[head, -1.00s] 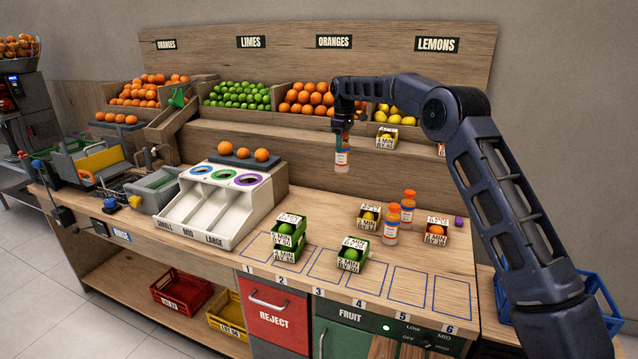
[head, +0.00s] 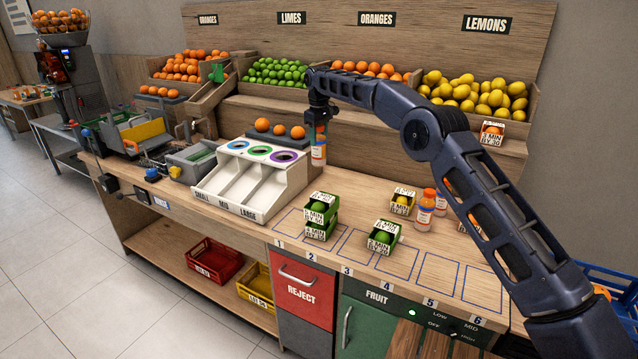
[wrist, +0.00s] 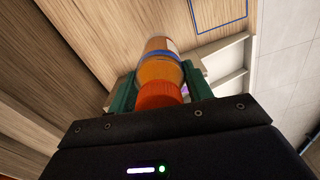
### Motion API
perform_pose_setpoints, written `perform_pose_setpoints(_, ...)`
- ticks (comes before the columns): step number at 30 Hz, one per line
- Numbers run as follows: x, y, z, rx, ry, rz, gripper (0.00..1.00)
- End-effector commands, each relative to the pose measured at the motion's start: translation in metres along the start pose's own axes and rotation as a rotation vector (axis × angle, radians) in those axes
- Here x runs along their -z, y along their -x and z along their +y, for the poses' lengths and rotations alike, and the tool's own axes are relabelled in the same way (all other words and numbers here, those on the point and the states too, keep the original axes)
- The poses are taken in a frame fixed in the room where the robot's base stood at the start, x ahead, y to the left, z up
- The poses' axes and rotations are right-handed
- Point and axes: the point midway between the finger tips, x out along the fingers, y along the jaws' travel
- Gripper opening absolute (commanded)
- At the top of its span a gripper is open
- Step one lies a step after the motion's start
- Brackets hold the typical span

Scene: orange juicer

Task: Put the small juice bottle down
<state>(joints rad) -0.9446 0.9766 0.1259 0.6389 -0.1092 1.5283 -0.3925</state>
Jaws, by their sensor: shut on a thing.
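The small juice bottle (head: 319,150) has an orange cap and a white label and hangs upright below my gripper (head: 320,122). In the head view it is to the right of the sorting tray, above the rear part of the counter (head: 350,180). In the wrist view the bottle (wrist: 158,68) shows its orange cap between the green fingers of my gripper (wrist: 158,92), which is shut on it. Its base appears apart from the counter, though the exact gap is hard to tell. Two more juice bottles (head: 424,208) stand on the counter at the right.
The white sorting tray (head: 240,180) with three oranges behind it stands left of the held bottle. Green crates of limes (head: 383,236) and a lemon crate (head: 402,200) occupy the counter. Outlined squares (head: 440,272) at the front right are empty. The fruit shelf (head: 400,125) rises behind.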

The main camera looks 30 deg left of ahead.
Motion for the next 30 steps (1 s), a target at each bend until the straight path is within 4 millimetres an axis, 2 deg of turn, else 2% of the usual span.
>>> perform_pose_setpoints(9,-0.001,-0.070,0.000,0.000,0.000,-0.002,0.19)
perform_pose_setpoints(15,-0.001,-0.106,0.000,-0.001,0.000,-0.001,0.19)
perform_pose_setpoints(25,0.000,-0.129,-0.001,0.000,0.001,-0.001,0.19)
perform_pose_setpoints(30,0.000,-0.151,-0.001,0.000,0.001,-0.001,0.19)
